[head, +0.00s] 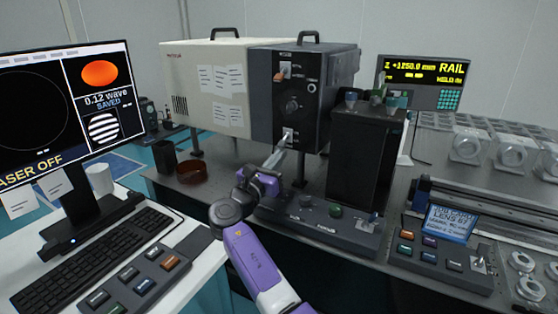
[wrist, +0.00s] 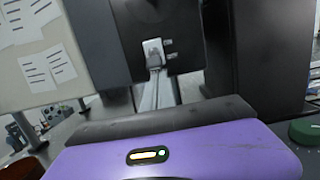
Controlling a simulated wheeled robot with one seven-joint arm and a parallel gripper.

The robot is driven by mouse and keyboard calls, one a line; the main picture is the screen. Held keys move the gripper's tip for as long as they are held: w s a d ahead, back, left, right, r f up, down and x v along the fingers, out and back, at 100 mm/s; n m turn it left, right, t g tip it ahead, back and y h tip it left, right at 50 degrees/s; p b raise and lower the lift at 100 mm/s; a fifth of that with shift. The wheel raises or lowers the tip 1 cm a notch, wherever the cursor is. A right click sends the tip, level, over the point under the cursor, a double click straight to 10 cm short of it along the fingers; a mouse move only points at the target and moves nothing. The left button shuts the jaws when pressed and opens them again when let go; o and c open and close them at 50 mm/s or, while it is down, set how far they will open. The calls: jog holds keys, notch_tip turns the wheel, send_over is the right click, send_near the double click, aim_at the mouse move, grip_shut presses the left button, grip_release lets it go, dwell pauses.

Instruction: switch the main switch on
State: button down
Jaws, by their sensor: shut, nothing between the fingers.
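A dark front panel (head: 296,95) on a cream instrument box carries a small pale switch plate (head: 288,133) low down. In the wrist view the same switch (wrist: 154,52) shows a light toggle, with small labels to its right; it looks like the main switch, but its lettering is unreadable. My gripper (head: 282,146) is shut and empty, its fingers pointing up at the switch. In the wrist view the fingertips (wrist: 157,77) are just below the toggle; I cannot tell whether they touch it.
A tall black box (head: 358,165) stands close to the right of my gripper. A control strip with knobs (head: 325,222) lies below. The monitor (head: 70,110) at left reads "LASER OFF".

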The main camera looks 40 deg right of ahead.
jog(key=shift+r+p, duration=0.2)
jog(key=shift+p, duration=0.35)
jog(key=shift+a+y+p, duration=0.15)
jog(key=shift+y+p, duration=0.15)
jog(key=shift+p, duration=0.35)
